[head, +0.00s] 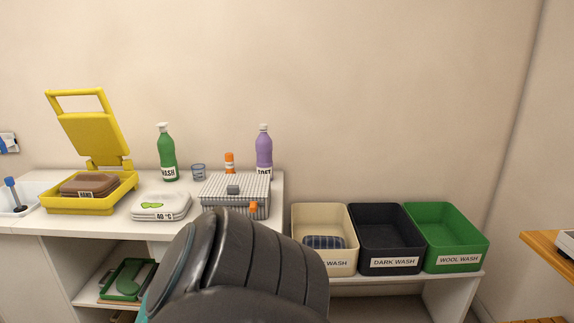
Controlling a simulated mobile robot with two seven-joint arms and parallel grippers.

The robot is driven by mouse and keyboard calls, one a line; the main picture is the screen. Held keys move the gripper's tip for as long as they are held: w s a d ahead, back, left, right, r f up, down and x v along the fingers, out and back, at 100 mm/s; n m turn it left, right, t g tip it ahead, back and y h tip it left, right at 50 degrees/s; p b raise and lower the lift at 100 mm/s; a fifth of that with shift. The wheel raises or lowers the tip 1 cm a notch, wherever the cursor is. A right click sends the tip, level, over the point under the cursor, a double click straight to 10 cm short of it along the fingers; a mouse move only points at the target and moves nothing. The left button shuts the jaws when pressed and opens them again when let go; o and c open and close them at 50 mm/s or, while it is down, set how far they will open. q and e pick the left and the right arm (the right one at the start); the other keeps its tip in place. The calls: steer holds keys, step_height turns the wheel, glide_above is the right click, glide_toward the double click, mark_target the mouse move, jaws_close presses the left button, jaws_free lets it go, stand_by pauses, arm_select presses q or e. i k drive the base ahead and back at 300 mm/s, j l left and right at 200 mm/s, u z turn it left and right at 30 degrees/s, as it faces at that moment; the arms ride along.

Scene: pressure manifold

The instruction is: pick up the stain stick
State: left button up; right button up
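A small upright stick with orange and white bands (229,162), which looks like the stain stick, stands on the white counter (122,231). It is between a small clear blue cup (198,172) and a purple bottle (264,150), behind a grey-checked box (222,191) that hides its lower end. A dark segmented arm part of mine rises at the bottom centre, in front of the counter. Neither gripper shows in the head view.
Beige (342,264), black (372,238) and green (445,236) bins stand to the right. A wooden surface (545,243) is at far right.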

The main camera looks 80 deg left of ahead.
mark_target(228, 160)
steer(key=u, duration=2.95)
steer(key=i+j, duration=0.35)
steer(key=i+j+z, duration=0.4)
steer(key=j+z, duration=0.2)
